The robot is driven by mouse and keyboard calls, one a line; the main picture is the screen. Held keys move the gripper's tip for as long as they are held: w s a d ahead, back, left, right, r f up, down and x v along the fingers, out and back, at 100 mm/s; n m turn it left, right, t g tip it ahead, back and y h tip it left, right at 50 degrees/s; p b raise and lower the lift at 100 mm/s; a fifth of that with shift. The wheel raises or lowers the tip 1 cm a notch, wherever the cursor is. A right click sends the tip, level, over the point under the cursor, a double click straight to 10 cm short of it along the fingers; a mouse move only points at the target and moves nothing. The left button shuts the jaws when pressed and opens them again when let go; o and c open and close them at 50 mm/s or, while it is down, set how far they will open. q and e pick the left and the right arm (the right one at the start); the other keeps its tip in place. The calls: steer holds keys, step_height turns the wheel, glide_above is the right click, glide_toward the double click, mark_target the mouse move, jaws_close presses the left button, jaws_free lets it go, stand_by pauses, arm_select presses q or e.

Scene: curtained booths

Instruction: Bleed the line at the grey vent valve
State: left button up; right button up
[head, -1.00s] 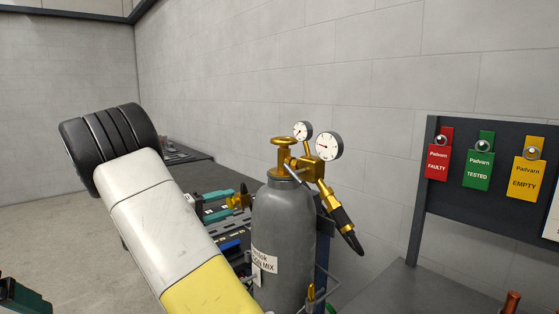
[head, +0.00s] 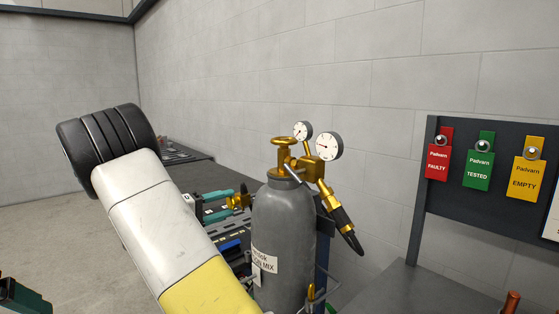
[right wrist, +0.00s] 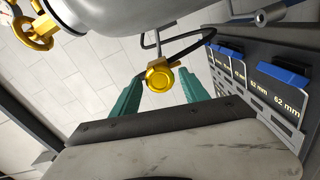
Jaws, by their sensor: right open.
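A brass valve knob (right wrist: 158,77) sits on a thin line below the grey cylinder (right wrist: 120,12) in the right wrist view. It also shows in the head view (head: 239,200), left of the cylinder (head: 284,225). I see no valve that is itself grey. My right gripper (right wrist: 161,80) is open, with one teal finger on each side of the knob and visible gaps. In the head view its fingers (head: 230,203) point right at the knob. A dark and teal part of my left gripper (head: 22,298) shows at the lower left corner; its fingertips are hidden.
The cylinder carries a brass top handwheel (head: 282,141), two gauges and a black-ended torch (head: 346,225). A bench with blue-handled, size-marked items (right wrist: 285,78) lies close beside the right gripper. Red, green and yellow tags hang on a dark board (head: 480,225) at right.

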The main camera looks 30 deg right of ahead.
steer(key=c, duration=1.1)
steer(key=n, duration=0.9)
steer(key=n, duration=0.4)
stand_by(1.6)
